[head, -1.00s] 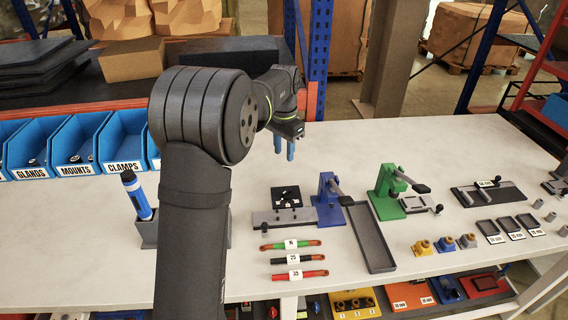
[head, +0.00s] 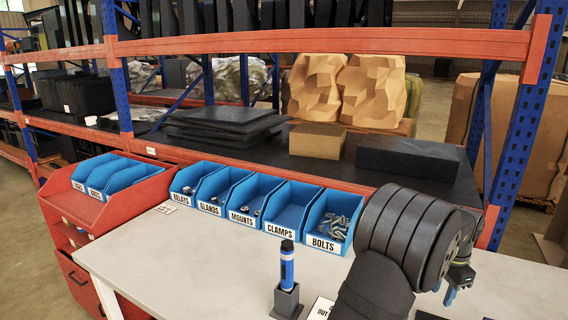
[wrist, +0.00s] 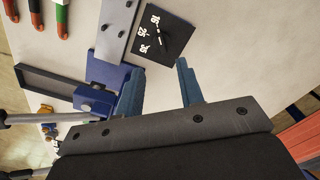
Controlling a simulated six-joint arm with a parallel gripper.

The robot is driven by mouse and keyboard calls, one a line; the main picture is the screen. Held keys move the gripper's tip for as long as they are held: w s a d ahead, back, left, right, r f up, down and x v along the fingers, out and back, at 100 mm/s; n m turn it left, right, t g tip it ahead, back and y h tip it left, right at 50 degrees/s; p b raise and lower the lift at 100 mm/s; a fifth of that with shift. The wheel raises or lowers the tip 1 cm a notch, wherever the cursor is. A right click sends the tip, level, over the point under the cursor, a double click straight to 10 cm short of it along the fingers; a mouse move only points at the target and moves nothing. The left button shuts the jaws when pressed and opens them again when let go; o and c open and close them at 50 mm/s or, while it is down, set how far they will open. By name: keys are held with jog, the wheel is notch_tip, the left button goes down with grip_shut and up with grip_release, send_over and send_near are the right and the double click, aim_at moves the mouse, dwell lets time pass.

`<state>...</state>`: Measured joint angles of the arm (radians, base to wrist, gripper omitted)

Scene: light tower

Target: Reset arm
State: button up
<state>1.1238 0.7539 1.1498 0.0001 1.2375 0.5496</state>
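My gripper (wrist: 160,88) is open and empty in the wrist view, its two blue fingers spread apart above the white bench. Beyond the fingertips lies a black square plate (wrist: 160,38) with white number marks. In the head view my gripper (head: 450,296) shows only in part at the lower right, beside my own dark arm.
A blue fixture (wrist: 98,92) and a grey plate (wrist: 112,28) lie close to the left finger. In the head view, blue bins (head: 288,208) line the bench's back edge. A blue marker (head: 287,265) stands in a dark holder.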

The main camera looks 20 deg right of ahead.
notch_tip(320, 180, down, 11)
jog(key=shift+r, duration=0.1)
dwell(0.5)
notch_tip(320, 180, up, 17)
notch_tip(320, 180, down, 17)
jog(key=shift+f, duration=0.1)
jog(key=n, duration=0.5)
jog(key=shift+s, duration=0.25)
jog(key=n, duration=0.5)
jog(key=shift+s+d, duration=0.15)
jog(key=shift+s, duration=0.1)
jog(key=shift+r, duration=2.65)
